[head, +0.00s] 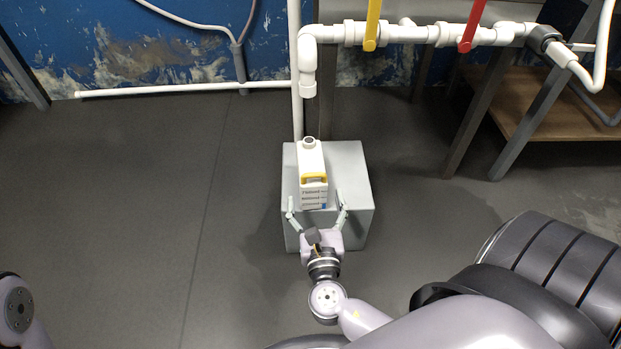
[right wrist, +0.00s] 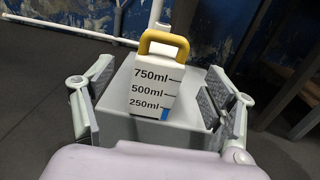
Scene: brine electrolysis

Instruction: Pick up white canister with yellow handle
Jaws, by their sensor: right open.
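The white canister (head: 312,178) with a yellow handle (head: 314,178) stands upright on a grey block (head: 352,178) in the head view. In the right wrist view the canister (right wrist: 155,92) shows volume marks, and its yellow handle (right wrist: 164,42) is at the top. My right gripper (head: 317,203) is open at the near side of the canister. In the right wrist view the fingers of my right gripper (right wrist: 152,105) stand wide on both sides of the canister, with gaps. My left gripper is not visible; only a bit of my left arm shows at the lower left edge.
A white pipe (head: 420,34) with a yellow lever (head: 372,25) and a red lever (head: 472,26) runs above and behind the block. A vertical pipe (head: 296,85) stands just behind it. A wooden table (head: 545,105) is at the right. The floor at left is clear.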

